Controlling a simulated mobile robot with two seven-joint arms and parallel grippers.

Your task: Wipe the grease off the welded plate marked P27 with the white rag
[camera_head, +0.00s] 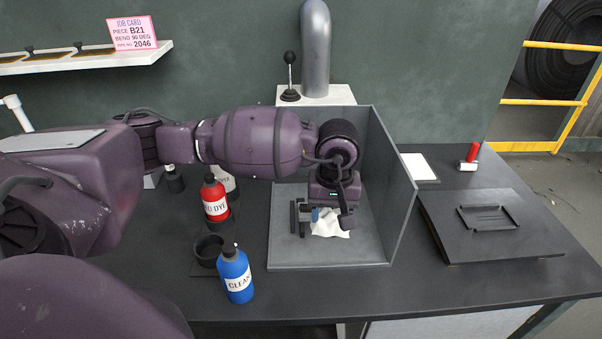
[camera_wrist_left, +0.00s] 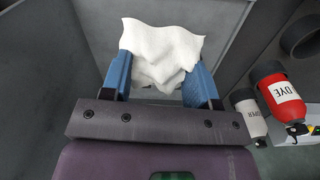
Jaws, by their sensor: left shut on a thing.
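My left gripper (camera_head: 322,212) points down inside a grey walled booth (camera_head: 385,190), with its blue fingers shut on the white rag (camera_head: 331,226). In the left wrist view the rag (camera_wrist_left: 163,42) bunches between the two fingers and spreads past their tips. The rag is over the booth's grey floor; I cannot tell whether it touches it. No P27 mark is readable in either view, and the rag and gripper hide part of the booth floor. My right gripper is not in view.
A blue CLEAN bottle (camera_head: 236,274), a red DYE bottle (camera_head: 215,200) and a black cup (camera_head: 209,250) stand left of the booth. A black hinged-looking panel (camera_head: 490,225) lies to the right. A grey pipe (camera_head: 316,50) rises behind. The bench front is clear.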

